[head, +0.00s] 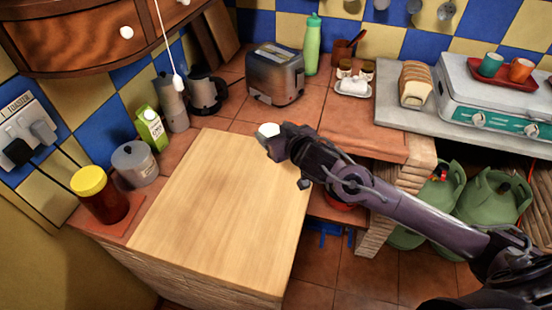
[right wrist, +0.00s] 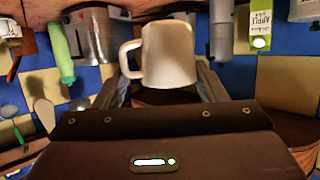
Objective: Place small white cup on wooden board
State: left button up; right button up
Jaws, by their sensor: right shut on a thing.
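The small white cup (head: 268,130) is at the tip of my right gripper (head: 275,143), over the far right edge of the wooden board (head: 215,205). In the right wrist view the white cup (right wrist: 168,54) sits between the two fingers, with its handle to the left. The right gripper is shut on it. In the head view most of the cup is hidden behind the gripper, and I cannot tell whether it touches the board. The board is a large pale slab on the counter and its top is bare. My left gripper is not in view.
A yellow-lidded jar (head: 100,195), a metal pot (head: 134,164) and a green-white carton (head: 151,128) stand along the board's left side. A kettle (head: 207,93), toaster (head: 275,75) and green bottle (head: 312,45) stand behind. The board's middle and front are free.

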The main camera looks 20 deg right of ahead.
notch_tip(320, 180, down, 5)
jog(key=shift+r, duration=0.1)
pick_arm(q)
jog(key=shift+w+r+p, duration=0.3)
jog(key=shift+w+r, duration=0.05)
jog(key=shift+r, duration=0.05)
pick_arm(e)
jog(key=shift+f, duration=2.45)
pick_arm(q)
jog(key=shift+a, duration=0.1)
pick_arm(e)
jog(key=shift+f, duration=0.1)
jog(key=o, duration=1)
jog(key=shift+f, duration=0.1)
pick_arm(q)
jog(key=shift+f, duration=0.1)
pick_arm(e)
jog(key=shift+r, duration=0.3)
jog(key=shift+s+d, duration=0.1)
jog(key=shift+s, duration=0.25)
pick_arm(q)
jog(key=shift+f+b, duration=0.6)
jog(key=shift+b, duration=0.1)
pick_arm(e)
jog(key=v, duration=1.1)
jog(key=shift+s+r, duration=0.1)
jog(key=shift+s, duration=0.05)
